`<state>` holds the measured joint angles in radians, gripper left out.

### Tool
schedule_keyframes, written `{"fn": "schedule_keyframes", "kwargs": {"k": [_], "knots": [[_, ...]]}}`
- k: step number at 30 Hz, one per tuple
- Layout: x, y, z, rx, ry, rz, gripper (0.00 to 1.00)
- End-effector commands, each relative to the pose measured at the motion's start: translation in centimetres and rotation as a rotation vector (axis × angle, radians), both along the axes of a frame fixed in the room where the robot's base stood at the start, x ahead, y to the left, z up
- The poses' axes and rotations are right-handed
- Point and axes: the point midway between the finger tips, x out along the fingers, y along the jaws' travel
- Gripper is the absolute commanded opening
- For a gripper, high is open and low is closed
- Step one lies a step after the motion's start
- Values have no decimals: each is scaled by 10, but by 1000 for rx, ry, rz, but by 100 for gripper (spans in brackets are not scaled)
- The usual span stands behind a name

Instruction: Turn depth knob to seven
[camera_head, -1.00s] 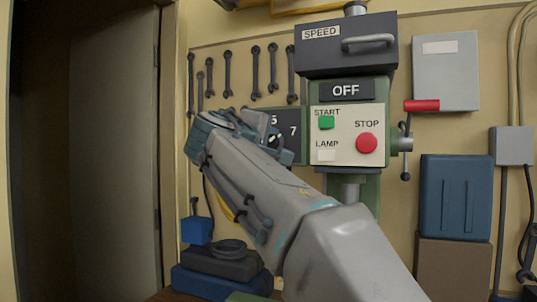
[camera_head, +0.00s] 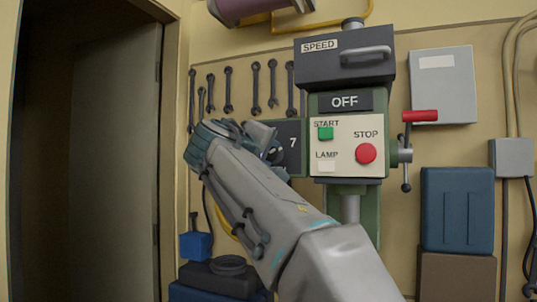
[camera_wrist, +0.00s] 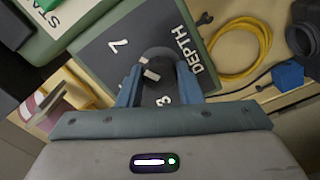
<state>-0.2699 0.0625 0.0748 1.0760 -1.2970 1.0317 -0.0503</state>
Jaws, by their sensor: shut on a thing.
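The dark depth panel (camera_head: 293,157) is on the left side of the drill press, with its number 7 showing in the head view. In the wrist view the panel (camera_wrist: 98,68) shows 7, 3 and the word DEPTH. The round dark depth knob (camera_wrist: 156,58) has a white pointer mark. My gripper (camera_wrist: 158,84) has its two blue fingers on either side of the knob and is shut on it. The white mark points roughly up and left in the wrist view, between the fingers. In the head view my gripper (camera_head: 268,143) hides the knob and most of the dial.
The drill press has a control plate (camera_head: 346,146) with START, LAMP and a red STOP button, just right of my gripper. Wrenches (camera_head: 255,85) hang on the wall behind. A doorway (camera_head: 80,150) is at left.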

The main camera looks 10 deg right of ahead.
Motion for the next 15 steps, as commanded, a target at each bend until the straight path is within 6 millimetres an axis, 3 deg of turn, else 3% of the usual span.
{"fn": "schedule_keyframes", "kwargs": {"k": [1,3,15], "knots": [[0,0,-2,2,5,-2,40],[0,0,-2,1,4,-1,54],[-8,6,-1,1,1,1,54]]}}
